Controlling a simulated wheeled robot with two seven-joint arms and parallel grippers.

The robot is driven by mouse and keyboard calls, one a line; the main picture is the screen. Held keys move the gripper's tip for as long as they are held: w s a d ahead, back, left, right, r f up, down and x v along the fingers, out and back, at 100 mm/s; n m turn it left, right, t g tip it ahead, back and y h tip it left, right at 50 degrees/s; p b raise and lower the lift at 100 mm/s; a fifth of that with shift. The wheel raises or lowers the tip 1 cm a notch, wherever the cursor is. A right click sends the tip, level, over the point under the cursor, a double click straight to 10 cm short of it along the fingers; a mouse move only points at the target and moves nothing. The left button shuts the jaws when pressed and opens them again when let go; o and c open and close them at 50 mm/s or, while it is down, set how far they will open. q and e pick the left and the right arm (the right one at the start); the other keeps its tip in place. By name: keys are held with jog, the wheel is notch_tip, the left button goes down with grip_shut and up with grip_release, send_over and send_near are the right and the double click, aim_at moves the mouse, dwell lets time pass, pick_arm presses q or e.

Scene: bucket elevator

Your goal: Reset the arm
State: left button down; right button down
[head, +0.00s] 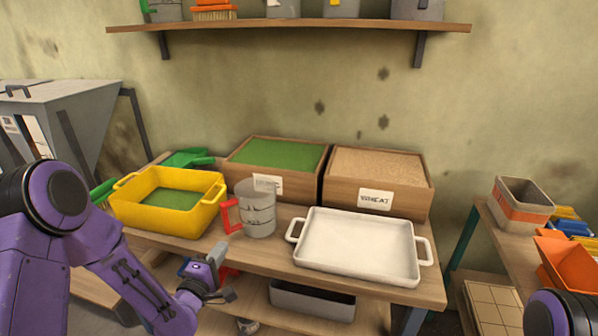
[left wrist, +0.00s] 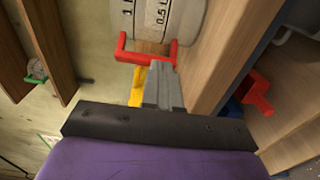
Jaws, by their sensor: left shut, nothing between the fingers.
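My left arm comes in from the left of the head view. Its gripper (head: 217,256) is shut and empty, in front of the table's front edge and below the measuring jug. In the left wrist view the shut fingers (left wrist: 163,80) point at the red handle of the grey jug (left wrist: 152,22), apart from it as far as I can tell. The grey measuring jug (head: 258,214) stands upright on the table. Only a round purple joint of my right arm shows at the lower right; its gripper is out of view.
On the wooden table (head: 273,259) stand a yellow tub (head: 151,213) with green contents, a white tray (head: 357,245), a green-filled box (head: 238,171) and a wheat box (head: 333,196). A shelf (head: 290,26) hangs above. A grey bin (head: 312,300) sits below.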

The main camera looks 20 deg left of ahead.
pick_arm(q)
jog(key=s+d+f+m+g+y, duration=0.1)
jog(key=s+f+m+g, duration=0.35)
jog(key=f, duration=0.25)
jog(key=s+f+m+g+y, duration=0.1)
jog(key=s+f+m+g, duration=0.2)
jog(key=s+f, duration=0.4)
jog(key=s+d+f+m+g, duration=0.1)
jog(key=s+f, duration=0.4)
jog(key=s, duration=0.5)
jog(key=s+d+f+m+g, duration=0.1)
jog(key=s+f+m+g, duration=0.2)
jog(key=s+f+g, duration=0.3)
jog(key=s, duration=0.4)
jog(key=shift+d+f+y, duration=0.15)
jog(key=shift+d+y, duration=0.2)
jog(key=shift+y, duration=0.05)
